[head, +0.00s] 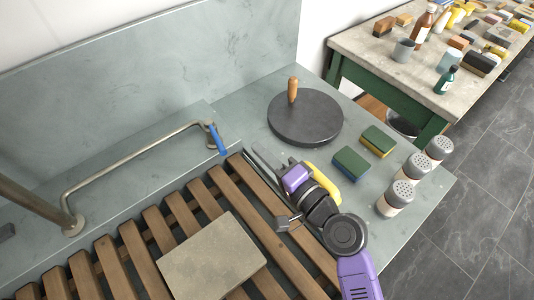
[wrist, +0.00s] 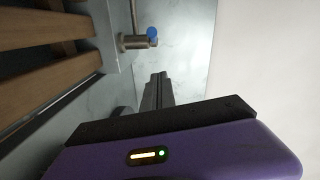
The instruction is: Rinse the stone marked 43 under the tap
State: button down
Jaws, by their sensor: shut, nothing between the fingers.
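A flat grey-beige stone (head: 213,260) lies on the wooden slats (head: 268,236) of the sink in the head view; I can read no number on it. A bent metal tap pipe (head: 130,166) runs along the back of the sink, with a blue lever (head: 217,140) at its right end. The blue lever also shows in the wrist view (wrist: 152,35). My gripper (head: 262,160) is shut and empty, just right of the blue lever and apart from it. Its closed fingers (wrist: 157,82) point toward the tap in the wrist view. The stone is not in the wrist view.
A dark round disc (head: 305,122) with a wooden knob stands behind my gripper. Green and yellow sponges (head: 352,164), a yellow object (head: 324,184) and three shakers (head: 395,198) are on the right counter. A cluttered table (head: 400,70) stands beyond.

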aim_at(226, 154)
jog(key=w+a+f+p, duration=0.1)
jog(key=w+a+p, duration=0.1)
jog(key=a, duration=0.4)
jog(key=shift+w+a, duration=0.4)
jog(key=shift+w, duration=0.1)
jog(key=shift+s+a+p, duration=0.25)
jog(key=shift+s+a, duration=0.1)
jog(key=shift+a, duration=0.25)
jog(key=shift+s+a+p, duration=0.25)
jog(key=shift+s+a, duration=0.05)
jog(key=shift+a, duration=0.3)
jog(key=shift+d, duration=0.15)
